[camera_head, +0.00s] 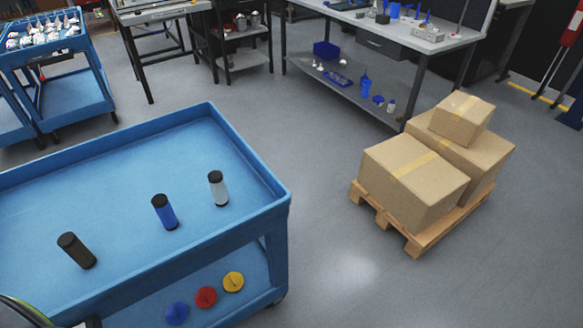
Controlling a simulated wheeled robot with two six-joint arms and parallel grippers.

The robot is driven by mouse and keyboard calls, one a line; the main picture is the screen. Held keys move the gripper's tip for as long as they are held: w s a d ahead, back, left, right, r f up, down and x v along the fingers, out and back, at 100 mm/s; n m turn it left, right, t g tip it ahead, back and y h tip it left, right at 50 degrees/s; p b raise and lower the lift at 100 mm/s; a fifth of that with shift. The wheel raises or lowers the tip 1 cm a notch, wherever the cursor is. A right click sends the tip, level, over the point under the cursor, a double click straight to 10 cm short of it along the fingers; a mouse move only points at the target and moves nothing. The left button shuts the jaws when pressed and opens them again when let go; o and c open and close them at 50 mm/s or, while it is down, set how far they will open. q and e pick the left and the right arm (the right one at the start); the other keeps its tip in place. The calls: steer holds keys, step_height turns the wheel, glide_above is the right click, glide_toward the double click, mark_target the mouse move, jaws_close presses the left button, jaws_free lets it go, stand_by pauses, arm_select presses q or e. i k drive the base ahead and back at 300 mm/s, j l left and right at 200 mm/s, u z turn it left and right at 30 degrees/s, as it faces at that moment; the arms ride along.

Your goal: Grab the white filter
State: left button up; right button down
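All three are apart from each other, and nothing touches the white filter. A dark curved part shows at the bottom left corner, but no gripper fingers can be made out. Neither gripper is in view.
The cart's raised rim surrounds the tray. Its lower shelf holds blue (177,313), red (206,297) and yellow (233,282) round pieces. Cardboard boxes (415,182) sit on a wooden pallet (430,238) at the right. Grey floor (330,250) lies clear between cart and pallet.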

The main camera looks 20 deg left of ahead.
mark_target(216, 177)
steer(key=i+l+z, duration=0.25)
steer(key=i+z, duration=0.2)
steer(key=i+l+z, duration=0.1)
steer(key=i+z, duration=0.35)
steer(key=i+u, duration=0.5)
steer(key=u, duration=0.2)
steer(key=i+l+u, duration=0.2)
steer(key=u, duration=0.15)
steer(key=i+u, duration=0.1)
steer(key=u, duration=0.35)
steer(key=i+u, duration=0.15)
steer(key=u, duration=0.3)
steer(key=i+l+u, duration=0.1)
steer(key=u, duration=0.35)
steer(key=i+l+u, duration=0.1)
steer(key=u, duration=0.35)
